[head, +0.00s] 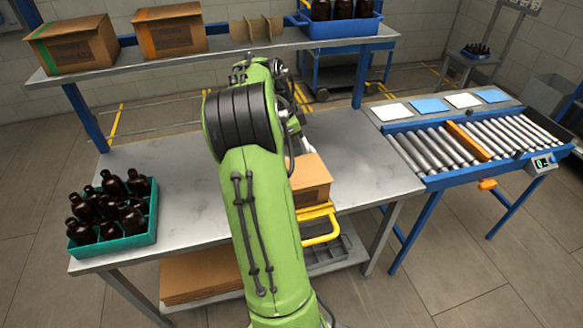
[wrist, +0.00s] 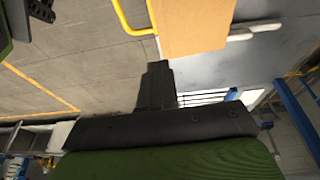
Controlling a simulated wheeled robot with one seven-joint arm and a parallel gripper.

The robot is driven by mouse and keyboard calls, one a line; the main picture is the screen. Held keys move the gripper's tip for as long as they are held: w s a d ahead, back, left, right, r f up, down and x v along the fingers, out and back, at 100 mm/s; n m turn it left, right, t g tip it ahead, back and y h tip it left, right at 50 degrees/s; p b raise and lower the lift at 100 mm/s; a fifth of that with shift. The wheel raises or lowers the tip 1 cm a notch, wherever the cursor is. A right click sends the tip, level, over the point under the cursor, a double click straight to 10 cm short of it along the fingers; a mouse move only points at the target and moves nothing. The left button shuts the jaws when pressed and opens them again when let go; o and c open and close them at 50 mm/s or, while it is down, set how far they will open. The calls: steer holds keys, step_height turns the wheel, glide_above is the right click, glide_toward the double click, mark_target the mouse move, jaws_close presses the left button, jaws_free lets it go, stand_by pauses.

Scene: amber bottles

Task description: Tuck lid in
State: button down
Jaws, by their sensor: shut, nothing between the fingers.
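A cardboard box (head: 312,190) stands at the front edge of the workbench, partly hidden behind my green arm. Its visible top looks flat, but I cannot tell whether the lid's tuck flap is in. In the wrist view, a plain cardboard face (wrist: 195,25) shows at the top, beyond the fingertips. The arm hides the gripper in the head view.
A yellow bar frame (head: 318,225) is at the box's front. A teal crate (head: 150,226) of amber bottles stands on the left of the workbench (head: 185,165). A roller conveyor (head: 455,150) is at the right. A shelf (head: 215,62) with boxes crosses behind. The bench's middle left is clear.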

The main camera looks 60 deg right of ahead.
mark_target(304, 187)
steer(key=x, duration=0.4)
steer(key=b+x, duration=0.1)
steer(key=x, duration=0.3)
steer(key=w+a+x, duration=0.1)
steer(key=x, duration=0.3)
steer(key=shift+s+d+f, duration=0.1)
steer(key=shift+f, duration=0.3)
steer(key=b+x, duration=0.2)
steer(key=shift+a+f+b, duration=0.2)
steer(key=shift+a+b, duration=0.1)
steer(key=shift+b, duration=0.05)
steer(key=shift+a, duration=0.25)
